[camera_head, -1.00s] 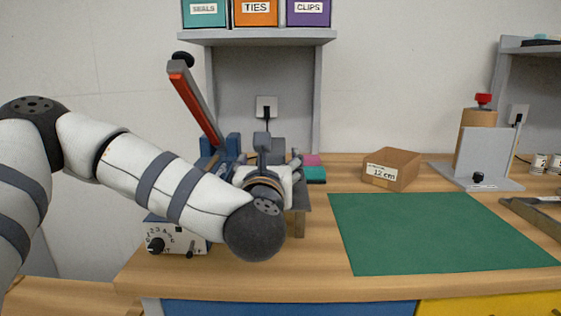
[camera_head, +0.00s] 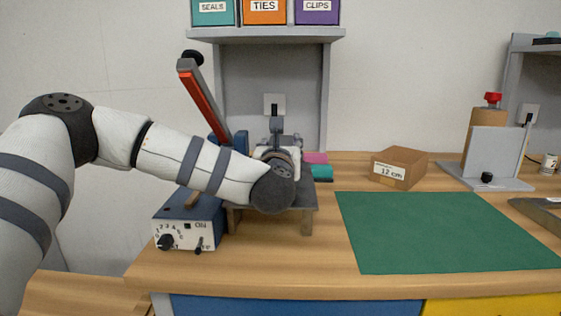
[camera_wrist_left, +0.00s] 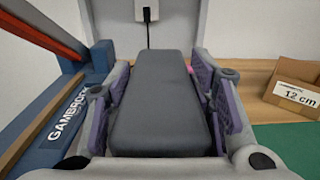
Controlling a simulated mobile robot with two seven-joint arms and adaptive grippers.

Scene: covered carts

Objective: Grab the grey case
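The grey case (camera_wrist_left: 160,105) is a long dark grey block with rounded edges. In the left wrist view it lies lengthwise between the two fingers of my left gripper (camera_wrist_left: 163,85). The purple-grey finger pads stand on either side of it, spread wide. A narrow gap shows beside its far right edge; contact farther down cannot be made out. In the head view my left gripper (camera_head: 278,143) is over the small raised stand, and my wrist hides most of the case. My right gripper is not in view.
A blue sealer (camera_head: 187,225) with a raised red-edged lever (camera_head: 203,100) stands close on the left. A grey stand (camera_head: 305,195) is under the gripper. A cardboard box (camera_head: 397,168) and green mat (camera_head: 440,230) lie to the right. A shelf (camera_head: 265,35) hangs above.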

